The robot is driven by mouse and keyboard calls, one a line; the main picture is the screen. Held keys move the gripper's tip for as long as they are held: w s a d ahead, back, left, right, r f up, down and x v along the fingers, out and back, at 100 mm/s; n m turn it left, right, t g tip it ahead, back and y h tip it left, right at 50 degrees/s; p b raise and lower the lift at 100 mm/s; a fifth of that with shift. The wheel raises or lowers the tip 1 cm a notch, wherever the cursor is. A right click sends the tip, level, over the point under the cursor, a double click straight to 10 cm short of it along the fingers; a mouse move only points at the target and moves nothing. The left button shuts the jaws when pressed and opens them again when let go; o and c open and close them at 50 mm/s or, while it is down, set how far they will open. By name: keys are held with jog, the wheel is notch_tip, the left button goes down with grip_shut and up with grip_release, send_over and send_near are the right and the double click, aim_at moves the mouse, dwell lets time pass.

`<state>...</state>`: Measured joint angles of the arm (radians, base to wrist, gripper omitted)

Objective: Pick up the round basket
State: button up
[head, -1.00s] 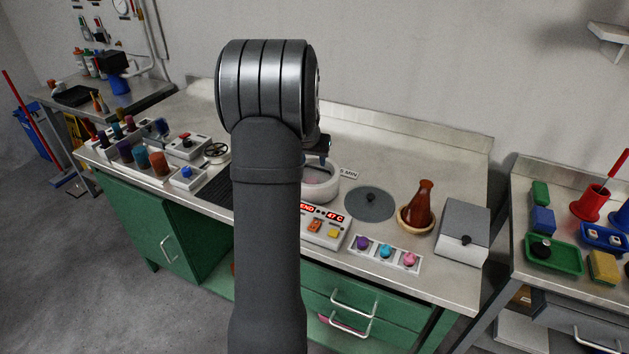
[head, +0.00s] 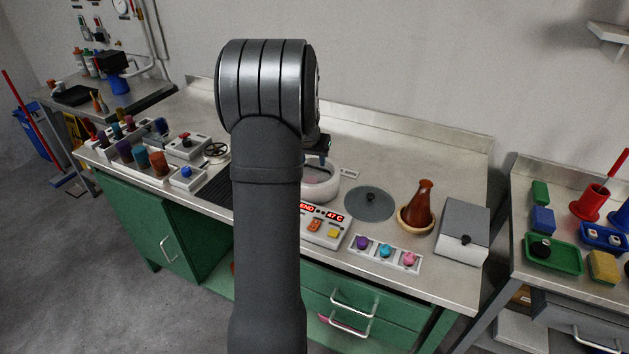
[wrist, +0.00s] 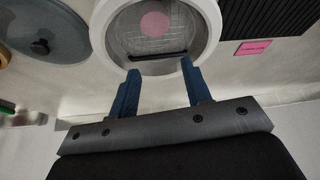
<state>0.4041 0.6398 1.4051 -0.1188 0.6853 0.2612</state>
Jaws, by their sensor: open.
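The round basket (wrist: 178,36) shows in the wrist view as a wire mesh disc inside a white round chamber (wrist: 98,30), with a pink round patch and a dark bar at its near edge. My gripper (wrist: 158,68) is open, its two blue fingers reaching over the chamber's near rim toward the dark bar. I cannot tell whether they touch anything. In the head view the white chamber (head: 330,192) is partly hidden behind my arm, and the basket inside is barely visible. The gripper is mostly hidden there too.
A grey round lid (head: 369,204) lies right of the chamber, also in the wrist view (wrist: 42,38). A control panel (head: 326,224) is in front. A brown flask (head: 420,200) and a grey box (head: 463,231) stand further right. The rear counter is clear.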

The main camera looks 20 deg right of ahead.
jog(key=c, duration=0.6)
jog(key=shift+o, duration=0.2)
jog(key=shift+w+d+r+n, duration=0.25)
jog(key=shift+w+r+n, duration=0.1)
jog(key=shift+n, duration=0.15)
notch_tip(320, 180, up, 10)
jog(key=w+d+n+g+y, duration=0.2)
jog(key=w+n+g+y, duration=0.15)
jog(key=n, duration=1.15)
send_over(319, 168)
jog(key=shift+g+h, duration=0.25)
jog(key=shift+h, duration=0.2)
jog(key=f, duration=0.8)
jog(key=a+f, duration=0.1)
jog(key=f, duration=0.3)
jog(key=shift+w, duration=0.3)
jog(key=shift+s+d+f, duration=0.1)
jog(key=shift+d+f, duration=0.05)
jog(key=shift+f, duration=0.75)
jog(key=shift+s+d+f, duration=0.1)
jog(key=shift+d+f, duration=0.1)
jog(key=shift+f, duration=0.65)
jog(key=shift+d+f, duration=0.15)
jog(key=shift+f, duration=0.75)
